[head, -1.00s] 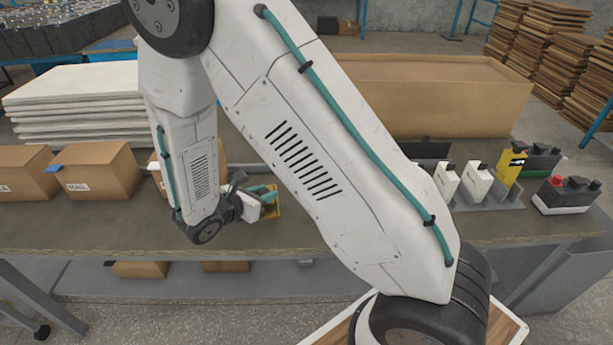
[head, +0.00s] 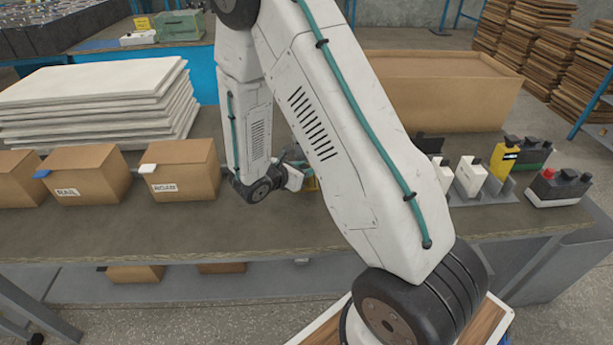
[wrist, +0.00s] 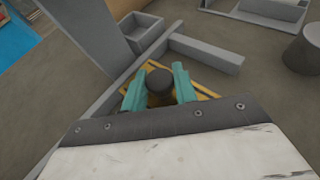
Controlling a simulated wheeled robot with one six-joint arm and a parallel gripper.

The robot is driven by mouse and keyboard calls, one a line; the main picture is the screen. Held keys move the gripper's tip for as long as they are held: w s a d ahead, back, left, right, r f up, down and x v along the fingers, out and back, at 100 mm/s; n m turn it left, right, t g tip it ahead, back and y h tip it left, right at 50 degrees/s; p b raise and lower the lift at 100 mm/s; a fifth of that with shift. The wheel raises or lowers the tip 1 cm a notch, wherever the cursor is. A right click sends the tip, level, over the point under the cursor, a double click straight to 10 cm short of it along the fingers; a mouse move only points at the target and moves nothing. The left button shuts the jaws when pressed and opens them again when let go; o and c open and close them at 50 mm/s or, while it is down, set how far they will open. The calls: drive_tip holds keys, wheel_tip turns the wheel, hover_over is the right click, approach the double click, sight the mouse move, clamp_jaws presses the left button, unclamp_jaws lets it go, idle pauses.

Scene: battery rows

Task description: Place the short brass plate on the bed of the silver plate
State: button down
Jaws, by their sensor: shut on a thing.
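The short brass plate (wrist: 150,66) shows in the wrist view as a yellow piece under a dark round knob (wrist: 160,83). My gripper (wrist: 160,90) has its teal fingers on both sides of that knob and is shut on it. Grey bars and a small grey box-like part (wrist: 137,28) lie just beyond the brass plate. I cannot tell for sure which grey part is the silver plate, or whether the brass plate touches it. In the head view my gripper (head: 300,178) is mostly hidden behind my arm, with a sliver of yellow beside it.
A grey cylinder (wrist: 304,50) and another grey tray (wrist: 268,12) stand to the right in the wrist view. In the head view, cardboard boxes (head: 85,175) line the left of the bench (head: 130,230), and batteries (head: 558,187) stand at right. The bench front is clear.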

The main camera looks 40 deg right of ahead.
drive_tip(key=shift+d, duration=0.25)
drive_tip(key=shift+w+d+f, duration=0.1)
drive_tip(key=shift+d+f, duration=0.05)
drive_tip(key=shift+f, duration=0.7)
drive_tip(key=shift+d+f, duration=0.15)
drive_tip(key=shift+f, duration=0.7)
drive_tip(key=shift+f, duration=0.15)
drive_tip(key=c, duration=1.1)
unclamp_jaws()
